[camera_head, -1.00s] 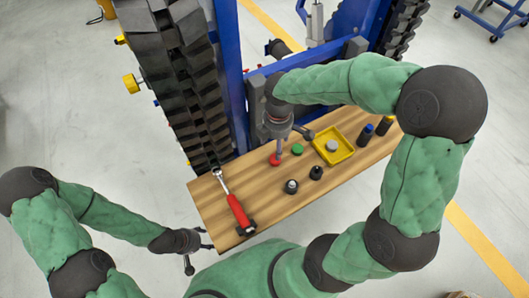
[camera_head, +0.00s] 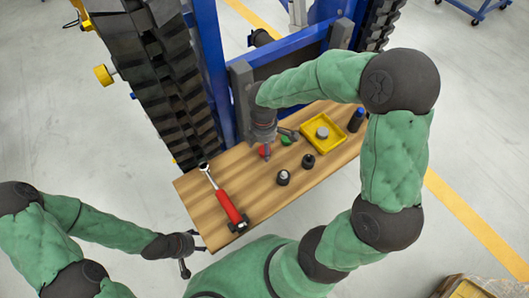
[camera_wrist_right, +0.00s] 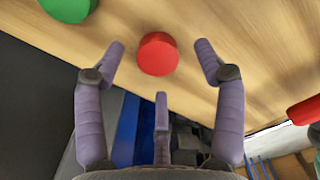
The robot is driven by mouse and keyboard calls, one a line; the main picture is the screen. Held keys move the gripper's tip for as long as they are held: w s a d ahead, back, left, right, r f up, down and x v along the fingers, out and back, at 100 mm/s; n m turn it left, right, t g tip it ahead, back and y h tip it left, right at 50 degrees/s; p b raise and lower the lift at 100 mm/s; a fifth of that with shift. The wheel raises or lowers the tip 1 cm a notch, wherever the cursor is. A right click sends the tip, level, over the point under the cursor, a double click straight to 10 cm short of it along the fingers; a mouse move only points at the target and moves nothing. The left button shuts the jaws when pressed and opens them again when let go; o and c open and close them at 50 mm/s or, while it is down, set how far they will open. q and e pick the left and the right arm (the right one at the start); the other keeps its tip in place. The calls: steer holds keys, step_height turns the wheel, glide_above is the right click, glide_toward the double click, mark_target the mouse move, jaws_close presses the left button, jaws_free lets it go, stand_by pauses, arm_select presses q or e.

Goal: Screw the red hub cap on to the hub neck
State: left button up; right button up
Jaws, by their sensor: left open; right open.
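The red hub cap (camera_head: 264,153) lies on the wooden bench, partly covered by my right gripper (camera_head: 266,141) in the head view. In the right wrist view the round red cap (camera_wrist_right: 157,54) sits between the spread fingertips of the right gripper (camera_wrist_right: 160,62), which is open and empty with gaps on both sides. A dark post with a pale top (camera_head: 283,177) stands nearer on the bench and may be the hub neck; I cannot tell. My left gripper (camera_head: 192,247) is open and empty, beside the bench's front left corner.
A green cap (camera_head: 286,140) lies close to the red one. A black post (camera_head: 308,160), a yellow tray (camera_head: 338,138) holding a grey disc, and a blue-topped bottle (camera_head: 356,120) stand right. A red-handled tool (camera_head: 228,208) lies left. Dark tracks (camera_head: 150,90) rise behind.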

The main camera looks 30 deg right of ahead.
steer(key=shift+f, duration=0.75)
steer(key=shift+r, duration=0.1)
steer(key=c, duration=1)
